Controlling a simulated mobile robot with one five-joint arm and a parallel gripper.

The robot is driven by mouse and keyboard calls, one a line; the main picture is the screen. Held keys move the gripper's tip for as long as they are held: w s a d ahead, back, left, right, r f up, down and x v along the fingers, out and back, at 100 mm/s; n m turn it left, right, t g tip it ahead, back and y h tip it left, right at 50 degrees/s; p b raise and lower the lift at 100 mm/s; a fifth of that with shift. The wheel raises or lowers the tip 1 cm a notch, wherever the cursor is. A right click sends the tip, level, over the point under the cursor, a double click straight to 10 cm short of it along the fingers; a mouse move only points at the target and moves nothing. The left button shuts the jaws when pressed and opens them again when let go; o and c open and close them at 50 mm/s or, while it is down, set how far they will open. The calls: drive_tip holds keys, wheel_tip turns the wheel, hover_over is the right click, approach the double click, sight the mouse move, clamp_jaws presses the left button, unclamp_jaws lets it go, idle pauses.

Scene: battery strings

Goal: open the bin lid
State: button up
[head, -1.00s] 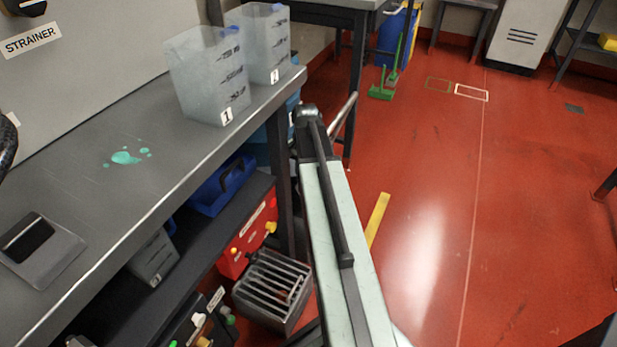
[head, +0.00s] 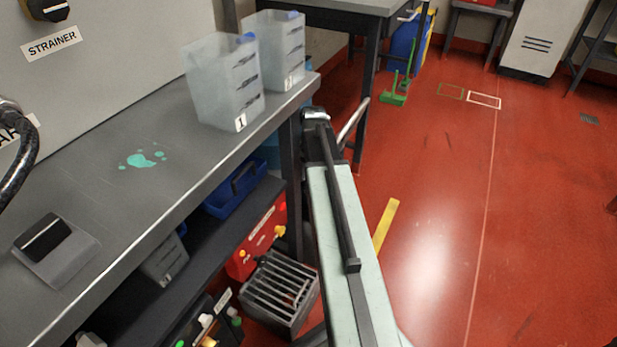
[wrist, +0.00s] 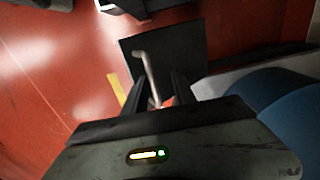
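I cannot pick out the bin lid for certain. In the wrist view a dark square panel (wrist: 190,52) lies beyond my gripper (wrist: 160,78), and a pale bent bar (wrist: 148,68) crosses in front of it. My gripper's two dark fingers stand apart, one on each side of the bar's lower part; contact is not clear. A pale bar (head: 354,120) also shows beside my arm's far end in the head view, where my fingers are hidden. A blue rounded body (wrist: 285,95) fills the right of the wrist view. A blue and yellow container (head: 405,42) stands far back.
A grey workbench (head: 90,195) runs along the left, with two translucent tubs (head: 222,90) near its far end. Below are a blue tray (head: 238,190), a red box (head: 262,238) and a slatted grey crate (head: 278,290). The red floor (head: 445,220) at right is clear.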

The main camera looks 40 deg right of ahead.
drive_tip(key=shift+r, duration=0.1)
wheel_tip(320, 180, up, 8)
drive_tip(key=p, duration=0.7)
drive_tip(key=shift+s+f+p, duration=0.2)
drive_tip(key=shift+p, duration=0.2)
drive_tip(key=shift+d, duration=0.1)
